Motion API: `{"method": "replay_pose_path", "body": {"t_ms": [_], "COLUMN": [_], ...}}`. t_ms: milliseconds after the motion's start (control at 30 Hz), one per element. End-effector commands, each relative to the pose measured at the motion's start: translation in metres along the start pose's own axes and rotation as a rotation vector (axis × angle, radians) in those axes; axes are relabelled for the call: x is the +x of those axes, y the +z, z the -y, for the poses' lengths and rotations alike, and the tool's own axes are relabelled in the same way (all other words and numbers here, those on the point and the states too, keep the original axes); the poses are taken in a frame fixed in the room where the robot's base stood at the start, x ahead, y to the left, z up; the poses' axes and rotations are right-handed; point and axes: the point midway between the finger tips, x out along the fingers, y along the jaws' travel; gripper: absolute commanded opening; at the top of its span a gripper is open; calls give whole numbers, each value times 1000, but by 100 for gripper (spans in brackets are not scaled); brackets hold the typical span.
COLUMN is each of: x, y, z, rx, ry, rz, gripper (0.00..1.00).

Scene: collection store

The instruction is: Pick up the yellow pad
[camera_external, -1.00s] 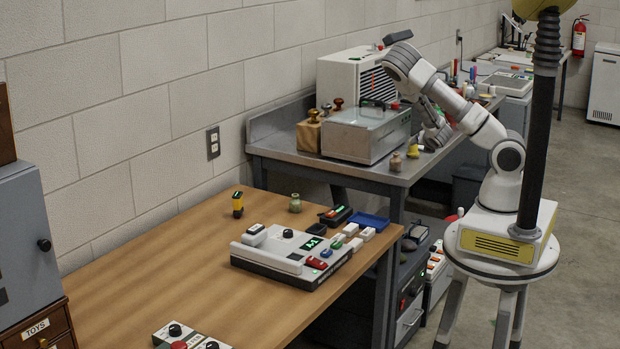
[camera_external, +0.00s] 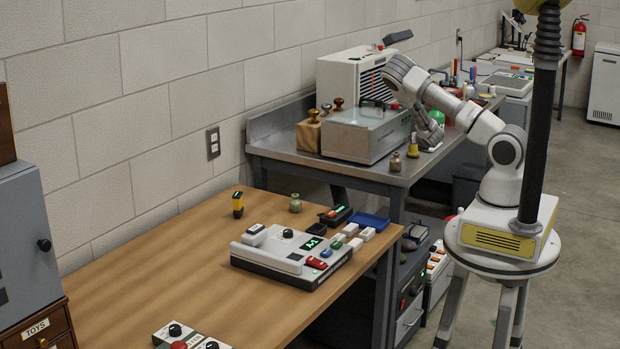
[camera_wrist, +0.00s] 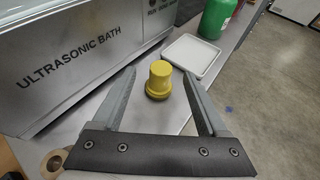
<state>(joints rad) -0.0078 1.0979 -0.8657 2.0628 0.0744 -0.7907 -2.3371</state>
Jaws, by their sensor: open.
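The yellow pad (camera_wrist: 158,82) is a small, round yellow piece with a wide base and a narrower, knob-like top. It stands upright on the grey metal bench, and in the external view it shows (camera_external: 413,151) near the bench's front edge. My gripper (camera_wrist: 158,76) is open and empty. In the wrist view its two fingers lie on either side of the yellow pad, with gaps on both sides. In the external view my gripper (camera_external: 429,134) is just right of and above the pad. I cannot tell its exact height over the bench.
The ultrasonic bath (camera_wrist: 75,60) stands close on the left. A white square tray (camera_wrist: 190,57) lies just beyond the pad, with a green bottle (camera_wrist: 218,18) behind it. The bench edge is close on the right.

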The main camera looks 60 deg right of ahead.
Motion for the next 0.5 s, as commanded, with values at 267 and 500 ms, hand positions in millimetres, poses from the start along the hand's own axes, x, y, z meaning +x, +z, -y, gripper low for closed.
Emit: {"method": "replay_pose_path", "body": {"t_ms": [267, 500], "x": [22, 50], "y": [-4, -6], "z": [3, 3], "rx": [2, 2], "ry": [-2, -1], "rz": [-2, 0], "gripper": [76, 76]}}
